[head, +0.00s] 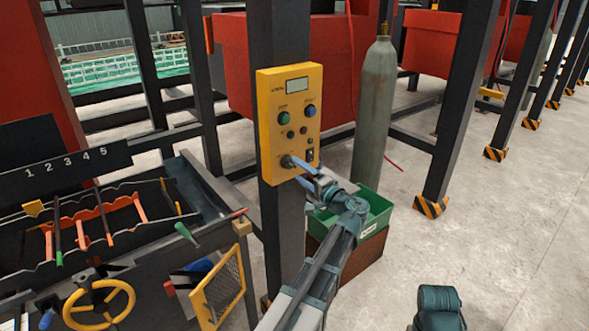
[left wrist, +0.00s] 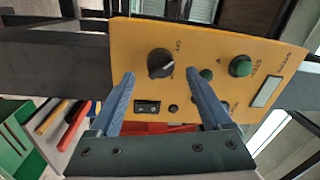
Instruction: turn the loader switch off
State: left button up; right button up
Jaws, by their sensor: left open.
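The yellow control panel (head: 291,120) is fixed to a dark post in the head view and fills the middle of the left wrist view (left wrist: 215,50). A black rotary knob (left wrist: 161,63) with a light pointer line sits on its lower part. A small black rocker switch (left wrist: 148,107) is beside the knob. I cannot read which control is labelled loader. My left gripper (head: 298,170) is open at the panel's lower part, and in the wrist view its blue fingers (left wrist: 160,76) stand either side of the knob, apparently not gripping it. My right gripper is not in view.
The panel also has a green button (head: 284,118), a blue button (head: 311,110) and a display (head: 297,85). A grey gas cylinder (head: 376,110) and green bin (head: 378,214) stand right of the post. A yellow handwheel (head: 98,305) and rack are left.

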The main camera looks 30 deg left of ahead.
pick_arm(q)
jog(key=v, duration=1)
jog(key=shift+b, duration=0.3)
jog(key=shift+s, duration=0.15)
jog(key=s+d+f+g+h, duration=0.1)
jog(key=s+d+f+h, duration=0.15)
jog(key=f, duration=0.25)
jog(key=s+d+f+g+h, duration=0.1)
jog(key=s+d+f+h, duration=0.15)
jog(key=f, duration=0.25)
jog(key=s+d+f+m+g+h, duration=0.1)
jog(key=s+d+f+g+h, duration=0.1)
jog(key=s+d+f+h, duration=0.3)
jog(key=s+d+f+g+h, duration=0.3)
jog(key=s+d+f+h, duration=0.3)
jog(key=s+d, duration=0.5)
jog(key=d+f, duration=0.1)
jog(key=d, duration=0.2)
jog(key=shift+s+f+m, duration=0.35)
jog(key=shift+s+m, duration=0.05)
jog(key=shift+c, duration=0.3)
